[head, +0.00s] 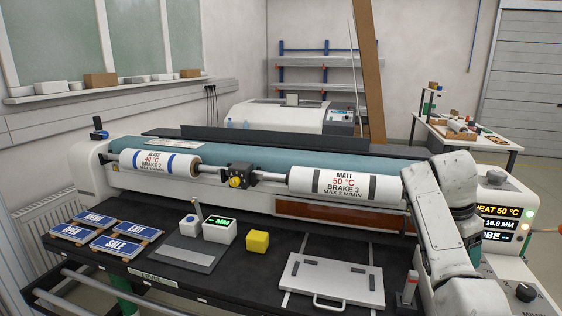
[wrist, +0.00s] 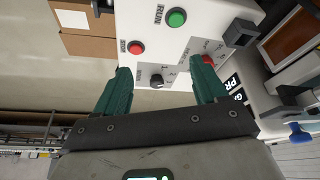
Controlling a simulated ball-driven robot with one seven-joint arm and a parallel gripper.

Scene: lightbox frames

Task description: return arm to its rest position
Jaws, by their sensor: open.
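My arm shows at the right side of the head view, folded beside the laminating machine (head: 290,262); its gripper end is outside that view. In the wrist view my gripper (wrist: 160,88) has two green fingers standing well apart with nothing between them. Beyond the fingers is a white control panel (wrist: 160,45) with a green button (wrist: 177,17), a red button (wrist: 136,47) and a black knob (wrist: 156,81). Another red control (wrist: 208,60) is partly hidden by the right finger. I cannot tell the exact gap between fingers and panel.
Sign plates (head: 125,247), a yellow block (head: 257,242) and a white board with a handle (head: 331,281) lie on the black table. Two film rolls (head: 155,163) (head: 333,185) sit above it. A display unit (head: 497,222) stands right of my arm. Cardboard boxes (wrist: 88,46) show in the wrist view.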

